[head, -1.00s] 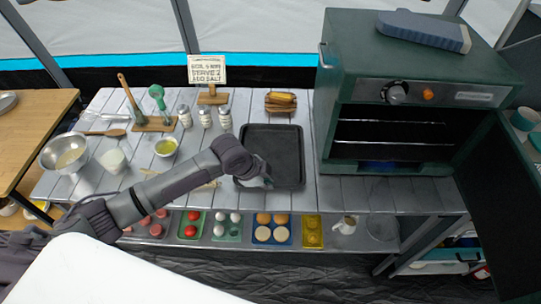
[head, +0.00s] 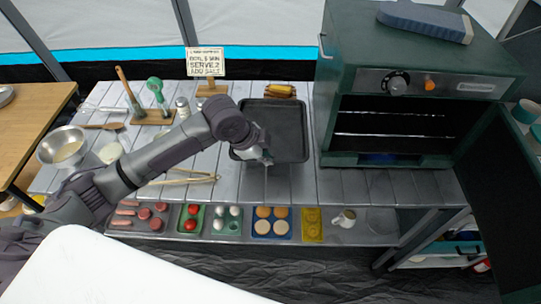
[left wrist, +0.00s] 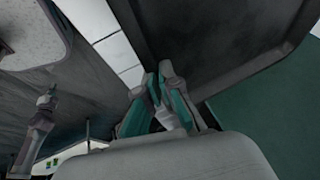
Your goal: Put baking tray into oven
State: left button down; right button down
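The dark baking tray (head: 284,128) is in the middle of the head view, left of the oven, and appears raised off the slatted table. It also fills the upper part of the left wrist view (left wrist: 225,40). My left gripper (head: 264,157) is at the tray's near edge. In the left wrist view its teal fingers (left wrist: 163,88) are close together on the tray's edge. The green oven (head: 425,60) stands at the right with its door (head: 505,200) open and wire racks (head: 393,136) inside. An arm with a small tip, apparently my right gripper (left wrist: 46,98), shows small at the left wrist view's left; its fingers are unclear.
A rolling pin (head: 280,90) is behind the tray. A sign (head: 205,62), shakers, a metal bowl (head: 61,146) and tongs (head: 185,178) are on the table's left. The lower shelf holds food trays and a small jug (head: 345,217). Bare slats (head: 390,187) lie before the oven.

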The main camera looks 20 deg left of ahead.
pick_arm(q)
jog(key=s+a+r+n+y, duration=0.1)
jog(key=s+r+n+y, duration=0.1)
jog(key=r+n, duration=0.4)
jog(key=s+a+r+n+y, duration=0.2)
jog(key=r+n, duration=0.4)
jog(key=n, duration=0.4)
jog(key=s+y, duration=0.1)
jog(key=y, duration=0.1)
jog(key=shift+s+y, duration=0.25)
jog(key=shift+y, duration=0.05)
jog(key=shift+r, duration=0.15)
